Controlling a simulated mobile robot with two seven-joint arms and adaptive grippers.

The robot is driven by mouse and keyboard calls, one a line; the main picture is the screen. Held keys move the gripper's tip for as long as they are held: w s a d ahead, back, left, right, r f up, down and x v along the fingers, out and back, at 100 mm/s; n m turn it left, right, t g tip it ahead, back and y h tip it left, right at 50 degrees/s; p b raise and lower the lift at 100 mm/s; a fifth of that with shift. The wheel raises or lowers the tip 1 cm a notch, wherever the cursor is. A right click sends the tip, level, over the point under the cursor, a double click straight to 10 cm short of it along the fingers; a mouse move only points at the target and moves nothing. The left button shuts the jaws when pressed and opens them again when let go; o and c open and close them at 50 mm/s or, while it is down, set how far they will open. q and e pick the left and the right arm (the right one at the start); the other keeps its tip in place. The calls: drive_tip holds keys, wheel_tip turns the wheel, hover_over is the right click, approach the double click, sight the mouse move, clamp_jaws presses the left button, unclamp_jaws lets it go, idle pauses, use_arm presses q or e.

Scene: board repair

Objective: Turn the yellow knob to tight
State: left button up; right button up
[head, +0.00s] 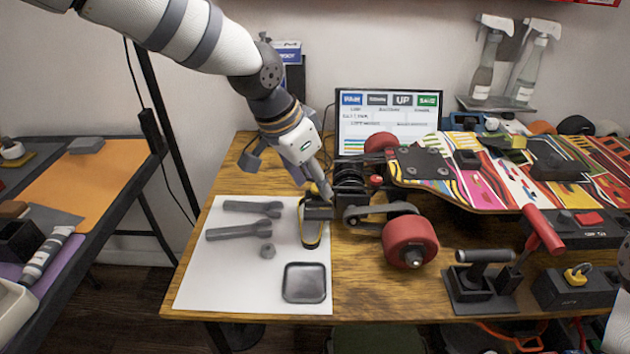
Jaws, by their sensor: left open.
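The yellow knob (577,273) sits on top of a black box (572,290) at the right front of the wooden table. My left gripper (318,203) is open, far to the left of the knob. It points down beside the skateboard's truck, over the right edge of the white sheet. A dark object with a yellow edge (312,232) lies just below it; whether they touch is unclear. Only a piece of my right arm shows at the right edge, close to the black box; its gripper is out of view.
A colourful skateboard (470,172) with red wheels (410,241) lies between my left gripper and the knob. A black stand (480,285) and a red-handled lever (540,232) stand left of the box. Two wrenches (240,228) and a dark tray (304,283) lie on the white sheet.

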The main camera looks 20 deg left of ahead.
use_arm(q)
drive_tip(key=shift+w+d+f, duration=0.15)
drive_tip(key=shift+w+f, duration=0.05)
drive_tip(key=shift+f, duration=0.4)
use_arm(e)
drive_tip(key=shift+f, duration=0.1)
use_arm(q)
clamp_jaws()
drive_tip(key=shift+s+r+n+p, duration=0.15)
drive_tip(key=shift+r+n+p, duration=0.25)
drive_tip(key=shift+n+p, duration=0.1)
drive_tip(key=shift+f, duration=0.1)
drive_tip(key=shift+w+f+n+y, duration=0.2)
drive_tip(key=shift+f+n+y, duration=0.05)
drive_tip(key=shift+n+y, duration=0.05)
use_arm(e)
drive_tip(key=shift+w+r, duration=0.65)
drive_tip(key=shift+r, duration=0.05)
